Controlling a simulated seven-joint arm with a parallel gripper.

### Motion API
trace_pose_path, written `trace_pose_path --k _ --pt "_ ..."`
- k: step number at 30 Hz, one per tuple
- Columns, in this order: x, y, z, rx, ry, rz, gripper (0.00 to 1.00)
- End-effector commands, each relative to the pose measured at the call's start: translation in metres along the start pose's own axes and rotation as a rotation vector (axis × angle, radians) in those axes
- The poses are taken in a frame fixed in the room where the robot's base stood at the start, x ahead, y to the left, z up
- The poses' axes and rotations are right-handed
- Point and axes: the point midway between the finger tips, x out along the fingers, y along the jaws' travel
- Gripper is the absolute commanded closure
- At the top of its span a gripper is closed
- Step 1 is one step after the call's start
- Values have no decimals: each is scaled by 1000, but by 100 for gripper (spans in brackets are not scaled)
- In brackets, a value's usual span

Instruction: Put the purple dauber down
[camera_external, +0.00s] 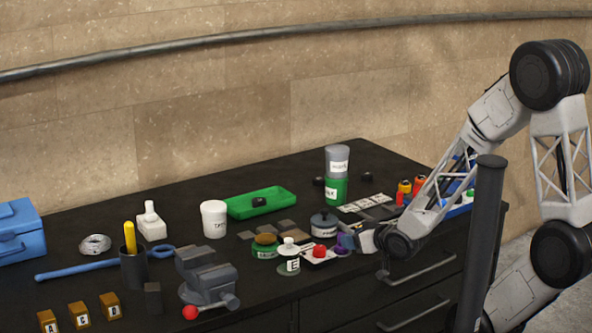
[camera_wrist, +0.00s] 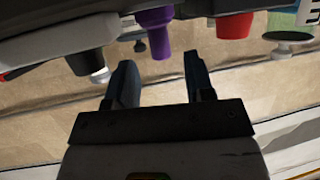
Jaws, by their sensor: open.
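The purple dauber (camera_external: 345,241) stands near the front right part of the black bench, just left of my gripper (camera_external: 362,241) in the external view. In the wrist view the purple dauber (camera_wrist: 155,32) shows ahead of my gripper (camera_wrist: 160,65), roughly in line with the gap between the fingers. My fingers are open and apart, with nothing between them. The dauber's far end is cut off by the top edge of the wrist view. A red-topped dauber (camera_external: 319,250) stands close to its left in the external view; the red one (camera_wrist: 235,25) is to its right in the wrist view.
A white-topped green jar (camera_external: 289,256), a dark lidded pot (camera_external: 325,225) and a round green pad (camera_external: 265,246) crowd the same area. A grey vise (camera_external: 207,277) sits front left.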

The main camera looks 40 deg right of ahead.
Motion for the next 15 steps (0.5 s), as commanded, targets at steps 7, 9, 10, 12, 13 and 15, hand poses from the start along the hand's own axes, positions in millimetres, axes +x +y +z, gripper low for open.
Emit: trace_pose_path --k 7,9,10,12,13,15 --pt "-20 0 -1 0 2 1 51" --pt "-23 0 0 0 1 0 51" --pt "-24 0 0 0 0 0 51" --pt "-26 0 0 0 0 0 51" --pt "-26 0 0 0 -1 0 51" --pt "-26 0 1 0 -1 0 51"
